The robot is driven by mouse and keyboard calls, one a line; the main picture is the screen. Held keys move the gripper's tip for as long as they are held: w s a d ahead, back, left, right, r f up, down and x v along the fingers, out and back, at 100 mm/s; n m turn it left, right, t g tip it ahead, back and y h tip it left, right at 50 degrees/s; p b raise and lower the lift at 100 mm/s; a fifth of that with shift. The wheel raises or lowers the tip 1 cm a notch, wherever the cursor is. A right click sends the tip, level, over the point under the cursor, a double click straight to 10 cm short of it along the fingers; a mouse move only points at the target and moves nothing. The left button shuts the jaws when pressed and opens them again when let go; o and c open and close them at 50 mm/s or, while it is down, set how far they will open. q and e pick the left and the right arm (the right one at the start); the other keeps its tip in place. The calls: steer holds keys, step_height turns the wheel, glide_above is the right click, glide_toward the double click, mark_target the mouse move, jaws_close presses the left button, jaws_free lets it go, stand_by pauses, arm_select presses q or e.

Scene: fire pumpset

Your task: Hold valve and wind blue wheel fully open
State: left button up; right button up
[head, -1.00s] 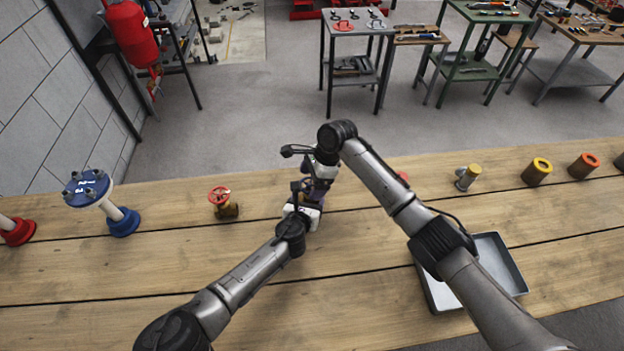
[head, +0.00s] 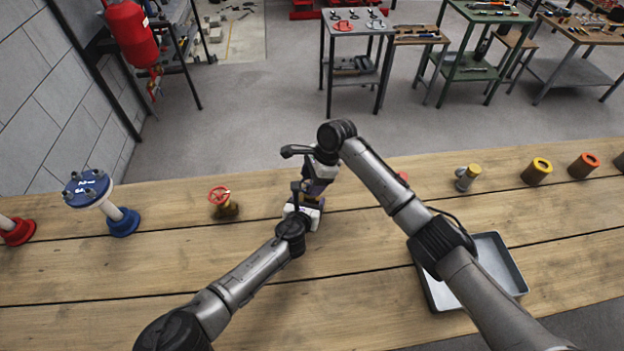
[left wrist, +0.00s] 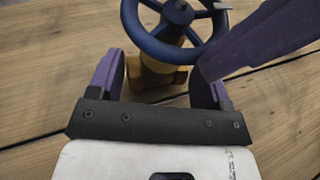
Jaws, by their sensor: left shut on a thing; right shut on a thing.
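The valve stands on the wooden bench under my grippers. In the left wrist view its blue wheel (left wrist: 180,32) sits at the top and its brass body (left wrist: 155,76) shows below. My left gripper (left wrist: 158,68) has its purple fingers on either side of the brass body and is shut on it. A large purple finger of my right gripper (left wrist: 262,42) comes in from the right against the wheel's rim, shut on the wheel. In the head view my left gripper (head: 305,204) is low and my right gripper (head: 318,186) is directly above it. They mostly hide the valve.
A red-wheeled valve (head: 223,203) and a blue flanged pipe piece (head: 106,203) stand to the left. A grey tray (head: 508,266) lies under my right arm. A small yellow-topped fitting (head: 467,177) and several coloured cylinders stand to the right. The front left bench is clear.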

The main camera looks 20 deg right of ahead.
steer(key=n+g, duration=0.1)
steer(key=n, duration=0.2)
steer(key=n+g, duration=0.1)
steer(key=n, duration=0.2)
steer(key=shift+w+a, duration=0.1)
steer(key=shift+w, duration=0.1)
steer(key=n+g, duration=0.1)
steer(key=n, duration=0.1)
steer(key=n+g+h, duration=0.1)
steer(key=n, duration=0.2)
steer(key=shift+w+a+r+n+h, duration=0.1)
steer(key=shift+w+a+n+h, duration=0.05)
steer(key=shift+n+h, duration=0.15)
steer(key=n+h, duration=0.1)
steer(key=n, duration=0.1)
steer(key=n+g+h, duration=0.1)
steer(key=n, duration=0.2)
steer(key=shift+a, duration=0.2)
steer(key=n+h, duration=0.1)
steer(key=n, duration=0.2)
steer(key=n+h, duration=0.1)
steer(key=n, duration=0.2)
steer(key=shift+a, duration=0.15)
steer(key=shift+n+t, duration=0.3)
steer(key=shift+n, duration=0.1)
steer(key=o, duration=0.9)
steer(key=shift+o, duration=0.2)
steer(key=shift+w+m, duration=0.1)
steer(key=shift+m, duration=0.2)
